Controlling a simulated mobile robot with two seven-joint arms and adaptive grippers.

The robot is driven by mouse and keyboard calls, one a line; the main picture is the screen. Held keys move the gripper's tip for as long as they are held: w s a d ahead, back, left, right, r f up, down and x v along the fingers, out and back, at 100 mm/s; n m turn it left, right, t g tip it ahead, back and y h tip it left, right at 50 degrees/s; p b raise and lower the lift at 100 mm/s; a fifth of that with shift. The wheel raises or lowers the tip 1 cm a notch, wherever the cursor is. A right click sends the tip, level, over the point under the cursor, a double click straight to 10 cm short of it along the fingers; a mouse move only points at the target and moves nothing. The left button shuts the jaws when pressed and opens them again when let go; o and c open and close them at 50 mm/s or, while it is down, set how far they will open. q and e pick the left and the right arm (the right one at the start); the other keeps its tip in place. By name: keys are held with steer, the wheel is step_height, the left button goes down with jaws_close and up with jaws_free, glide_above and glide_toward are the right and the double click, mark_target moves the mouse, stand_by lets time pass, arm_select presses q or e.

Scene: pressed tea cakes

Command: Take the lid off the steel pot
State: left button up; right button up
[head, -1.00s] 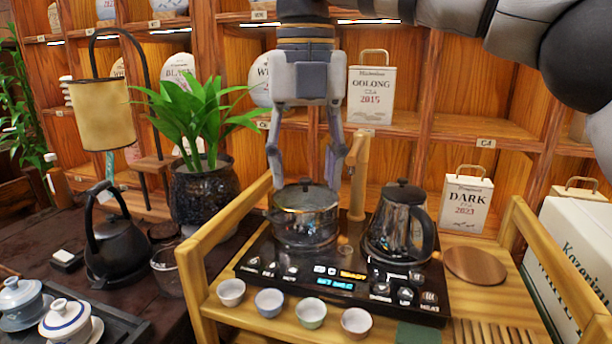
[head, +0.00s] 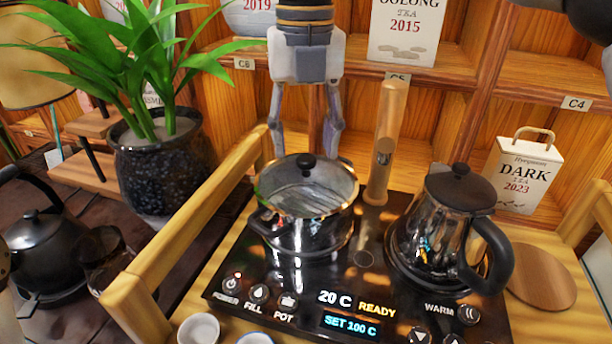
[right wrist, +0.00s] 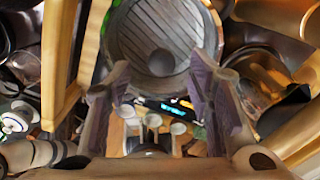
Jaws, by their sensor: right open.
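The steel pot (head: 305,238) stands on the left of the black heating plate (head: 375,306). Its ribbed, see-through-looking lid (head: 285,197) is on it, with a dark round knob (head: 306,163) on top. My right gripper (head: 308,152) points down at the lid, its fingers apart on either side of the knob in the picture. In the right wrist view the lid (right wrist: 160,25) and its knob (right wrist: 161,62) show beyond the open, empty fingers (right wrist: 158,92). No contact with the knob is visible. My left gripper is not in view.
A dark kettle (head: 445,235) stands right of the pot, with a wooden post (head: 385,140) behind. The wooden tray rail (head: 195,225) and potted plant (head: 160,160) are at left. A bare round wooden board (head: 541,284) lies at right. Small cups (head: 199,329) stand in front.

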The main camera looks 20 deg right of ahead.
mark_target(307, 158)
step_height(307, 158, down, 4)
steer(key=shift+d+r, duration=0.15)
jaws_close()
